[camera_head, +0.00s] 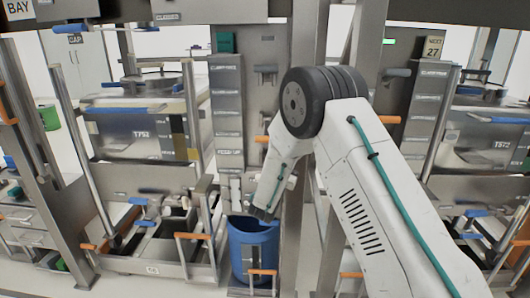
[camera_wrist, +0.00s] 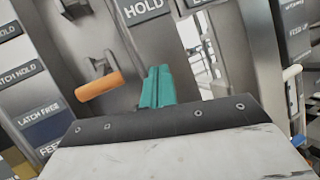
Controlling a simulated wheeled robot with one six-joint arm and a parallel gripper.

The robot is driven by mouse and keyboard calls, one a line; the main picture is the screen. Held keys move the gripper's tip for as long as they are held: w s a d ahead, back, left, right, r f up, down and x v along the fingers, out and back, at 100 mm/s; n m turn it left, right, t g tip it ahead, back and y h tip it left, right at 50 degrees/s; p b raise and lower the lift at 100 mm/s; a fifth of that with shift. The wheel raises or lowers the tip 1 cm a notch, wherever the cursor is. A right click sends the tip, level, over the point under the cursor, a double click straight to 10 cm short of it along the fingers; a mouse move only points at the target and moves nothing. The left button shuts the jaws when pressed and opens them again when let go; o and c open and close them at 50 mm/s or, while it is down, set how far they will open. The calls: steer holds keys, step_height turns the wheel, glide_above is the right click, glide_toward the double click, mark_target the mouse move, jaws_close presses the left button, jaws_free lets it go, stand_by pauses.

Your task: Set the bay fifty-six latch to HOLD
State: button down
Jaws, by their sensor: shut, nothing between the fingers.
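An orange latch handle (camera_wrist: 99,84) on a grey bracket shows in the wrist view, sticking out and slightly tilted. A HOLD plate (camera_wrist: 143,8) is above it and to its right. My gripper (camera_wrist: 157,87) has teal fingers closed together, with nothing between them. In the picture they are just right of the orange handle, with a visible gap. In the head view my forearm reaches down above the blue bin, and the fingers cannot be made out there.
A label column (camera_wrist: 30,75) with LATCH HOLD and LATCH FREE plates stands at left in the wrist view. In the head view, a blue bin (camera_head: 253,250) stands below my arm. Steel posts and a machine marked T752 (camera_head: 140,135) crowd the left.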

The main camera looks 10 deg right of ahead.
steer(key=w+a+f+n+t+y, duration=0.3)
steer(key=a+f+n+t+y, duration=0.2)
steer(key=a+f+n+y, duration=0.4)
steer(key=w+d+r, duration=0.1)
steer(key=w, duration=0.2)
steer(key=w+d+r+m+h, duration=0.1)
steer(key=w, duration=0.2)
steer(key=w+d+r+m, duration=0.1)
steer(key=w, duration=0.1)
steer(key=shift+w+d+r, duration=0.3)
steer(key=shift+w+d, duration=0.05)
steer(key=shift+w, duration=0.05)
steer(key=shift+s+a+r, duration=0.1)
steer(key=shift+s+r, duration=0.1)
steer(key=shift+r, duration=0.75)
steer(key=shift+s+a+r, duration=0.1)
steer(key=shift+s+r, duration=0.05)
steer(key=shift+r, duration=0.8)
steer(key=shift+r, duration=0.1)
